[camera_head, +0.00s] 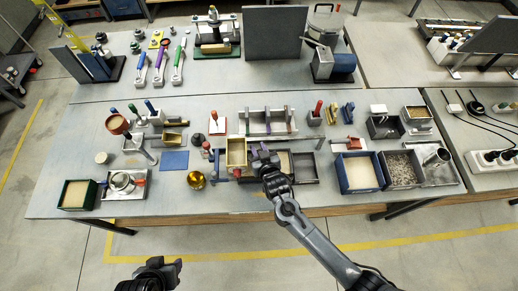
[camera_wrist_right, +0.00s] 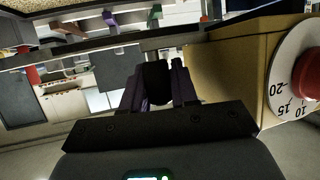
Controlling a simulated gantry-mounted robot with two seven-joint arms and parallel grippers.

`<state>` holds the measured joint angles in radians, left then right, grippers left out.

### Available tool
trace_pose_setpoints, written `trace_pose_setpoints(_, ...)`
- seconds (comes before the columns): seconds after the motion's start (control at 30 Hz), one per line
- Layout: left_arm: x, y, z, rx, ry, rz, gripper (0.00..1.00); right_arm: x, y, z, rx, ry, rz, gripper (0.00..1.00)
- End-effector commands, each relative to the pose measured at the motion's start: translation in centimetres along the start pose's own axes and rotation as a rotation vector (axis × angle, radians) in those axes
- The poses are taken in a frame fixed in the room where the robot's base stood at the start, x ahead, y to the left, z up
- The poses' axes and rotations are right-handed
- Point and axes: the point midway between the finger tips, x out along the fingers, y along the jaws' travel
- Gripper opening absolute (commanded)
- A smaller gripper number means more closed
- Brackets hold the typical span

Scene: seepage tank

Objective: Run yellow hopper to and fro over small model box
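The yellow hopper (camera_head: 236,153) is an open-topped upright box near the middle of the bench. In the right wrist view the hopper (camera_wrist_right: 228,75) fills the right side, with a white dial and red knob on its face. My right gripper (camera_head: 262,156) is at the hopper's right side. In the wrist view its fingers (camera_wrist_right: 158,85) close on a black grip piece beside the hopper. The small model box (camera_head: 304,168), with pale sand in part of it, lies right of and partly under my right gripper. My left gripper (camera_head: 166,269) is off the bench's front edge; its finger gap is unclear.
A brass bowl (camera_head: 195,180) and a blue mat (camera_head: 174,160) lie left of the hopper. A rack (camera_head: 268,122) stands behind it. A blue sand bin (camera_head: 358,172) and a gravel bin (camera_head: 400,169) stand to the right. The bench front between mat and bowl is fairly clear.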

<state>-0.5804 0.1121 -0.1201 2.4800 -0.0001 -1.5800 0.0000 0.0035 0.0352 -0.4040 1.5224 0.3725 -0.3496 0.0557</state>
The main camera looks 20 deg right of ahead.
Motion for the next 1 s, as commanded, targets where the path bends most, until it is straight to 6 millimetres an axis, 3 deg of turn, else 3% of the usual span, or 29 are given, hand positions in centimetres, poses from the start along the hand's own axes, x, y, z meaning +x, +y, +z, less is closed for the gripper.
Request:
trace_pose_setpoints(0.63, 0.0, -0.3, 0.1, 0.011, -0.001, -0.009, 0.47, -0.6, -0.3, 0.1, 0.0, -0.001, -0.007, 0.34)
trace_pose_setpoints(1.0, 0.1, -0.3, 0.1, 0.012, -0.001, -0.009, 0.47, -6.2, -0.2, 0.2, 0.0, -0.001, -0.007, 0.34)
